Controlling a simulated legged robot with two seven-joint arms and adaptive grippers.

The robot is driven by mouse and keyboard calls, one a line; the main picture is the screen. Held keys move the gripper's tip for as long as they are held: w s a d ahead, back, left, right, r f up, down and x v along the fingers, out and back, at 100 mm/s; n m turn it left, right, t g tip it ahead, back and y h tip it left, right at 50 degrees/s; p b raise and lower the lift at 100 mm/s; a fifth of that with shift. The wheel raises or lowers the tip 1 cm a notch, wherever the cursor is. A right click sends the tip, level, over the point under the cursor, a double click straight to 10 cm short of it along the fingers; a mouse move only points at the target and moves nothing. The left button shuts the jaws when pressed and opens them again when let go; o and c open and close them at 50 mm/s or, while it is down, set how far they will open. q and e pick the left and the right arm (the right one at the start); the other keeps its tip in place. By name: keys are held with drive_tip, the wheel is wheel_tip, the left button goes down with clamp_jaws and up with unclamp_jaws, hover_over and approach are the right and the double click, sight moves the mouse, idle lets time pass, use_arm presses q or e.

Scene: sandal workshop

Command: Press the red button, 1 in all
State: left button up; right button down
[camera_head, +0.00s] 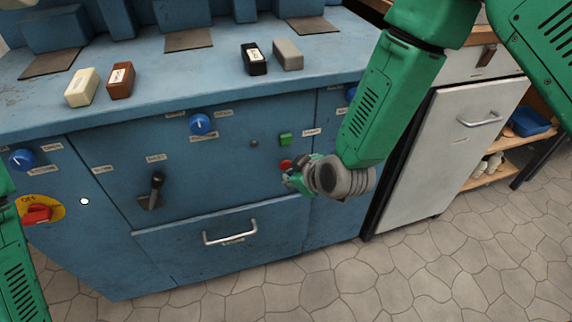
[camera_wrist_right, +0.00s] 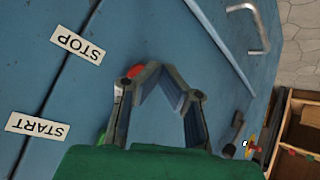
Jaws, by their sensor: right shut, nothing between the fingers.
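The red button (camera_head: 286,165) is on the front of the blue machine, below a green button (camera_head: 285,139), and partly hidden by my right gripper. My right gripper (camera_head: 291,178) is shut and empty, close in front of the panel by the red button. In the right wrist view the fingertips (camera_wrist_right: 158,72) meet beside the red button (camera_wrist_right: 136,71), which shows just past one finger. I cannot tell whether they touch it. A STOP label (camera_wrist_right: 78,45) and a START label (camera_wrist_right: 37,126) are on the panel. My left gripper is out of view.
A red switch on a yellow plate (camera_head: 37,214), blue knobs (camera_head: 201,124), a black lever (camera_head: 154,190) and a drawer handle (camera_head: 230,232) are on the machine front. Several small blocks lie on its top. A white cabinet (camera_head: 440,150) stands at the right. The floor in front is clear.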

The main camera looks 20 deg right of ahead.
drive_tip(key=s+p, duration=0.1)
drive_tip(key=s, duration=0.4)
drive_tip(key=shift+d, duration=0.1)
idle(0.3)
idle(0.7)
drive_tip(key=s+d+f+m+g+h+p, duration=0.1)
drive_tip(key=s+d+m+g+p, duration=0.2)
drive_tip(key=s+d, duration=0.4)
drive_tip(key=s+d+f+m+g+h+p, duration=0.1)
drive_tip(key=s+d+m+g+p, duration=0.3)
drive_tip(key=s, duration=1.5)
drive_tip(key=d+g+h+p, duration=0.1)
drive_tip(key=d+p, duration=0.1)
drive_tip(key=shift+d, duration=0.35)
